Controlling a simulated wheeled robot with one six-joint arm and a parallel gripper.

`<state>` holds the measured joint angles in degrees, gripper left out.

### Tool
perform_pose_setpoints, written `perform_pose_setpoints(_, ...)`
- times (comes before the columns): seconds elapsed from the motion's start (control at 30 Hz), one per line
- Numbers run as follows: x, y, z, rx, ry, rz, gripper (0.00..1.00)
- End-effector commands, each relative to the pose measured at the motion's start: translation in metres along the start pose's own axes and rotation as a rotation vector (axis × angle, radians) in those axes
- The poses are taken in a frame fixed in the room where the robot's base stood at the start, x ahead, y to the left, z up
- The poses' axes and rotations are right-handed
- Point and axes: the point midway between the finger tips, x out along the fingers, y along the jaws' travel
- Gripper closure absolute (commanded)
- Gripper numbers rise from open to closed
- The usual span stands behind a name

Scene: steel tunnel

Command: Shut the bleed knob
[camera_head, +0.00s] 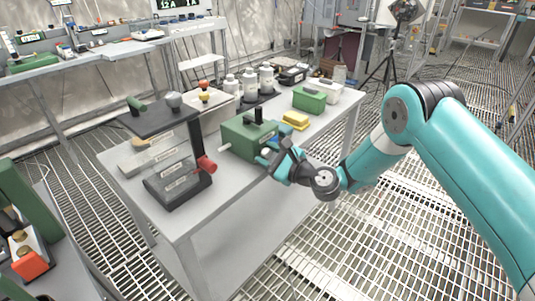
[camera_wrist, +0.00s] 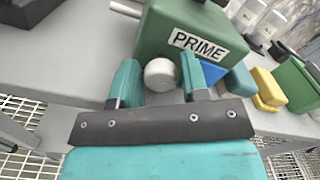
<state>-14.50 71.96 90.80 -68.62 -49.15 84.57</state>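A green box (camera_head: 246,137) with a PRIME label (camera_wrist: 197,45) stands on the grey table. In the wrist view a round pale grey knob (camera_wrist: 160,74) sits low on the face of this green box. No label naming the bleed knob is readable. My gripper (camera_wrist: 161,82) has its two teal fingers apart, one on each side of the grey knob. Contact with the knob cannot be made out. In the head view my gripper (camera_head: 268,157) is at the near right side of the green box and hides the knob.
A black-topped device with a red knob (camera_head: 207,165) stands left on the table (camera_head: 230,193). A blue block (camera_wrist: 211,73) is close right of my fingers. Yellow blocks (camera_head: 295,120), a smaller green box (camera_head: 309,100) and white bottles (camera_head: 249,84) stand farther back.

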Motion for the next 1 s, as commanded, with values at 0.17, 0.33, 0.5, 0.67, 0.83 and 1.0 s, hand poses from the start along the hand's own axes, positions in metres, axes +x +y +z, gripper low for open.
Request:
perform_pose_setpoints(0.17,0.0,0.0,0.001,-0.002,-0.002,-0.001,0.58)
perform_pose_setpoints(0.33,-0.012,0.0,-0.001,-0.001,0.001,0.0,0.58)
perform_pose_setpoints(0.5,-0.048,0.0,-0.003,0.003,0.004,-0.001,0.58)
perform_pose_setpoints(0.67,-0.063,0.002,-0.006,-0.005,-0.005,-0.003,0.58)
perform_pose_setpoints(0.83,-0.072,0.0,-0.007,-0.006,-0.004,-0.004,0.58)
perform_pose_setpoints(1.0,-0.084,0.002,-0.006,-0.005,-0.003,-0.004,0.58)
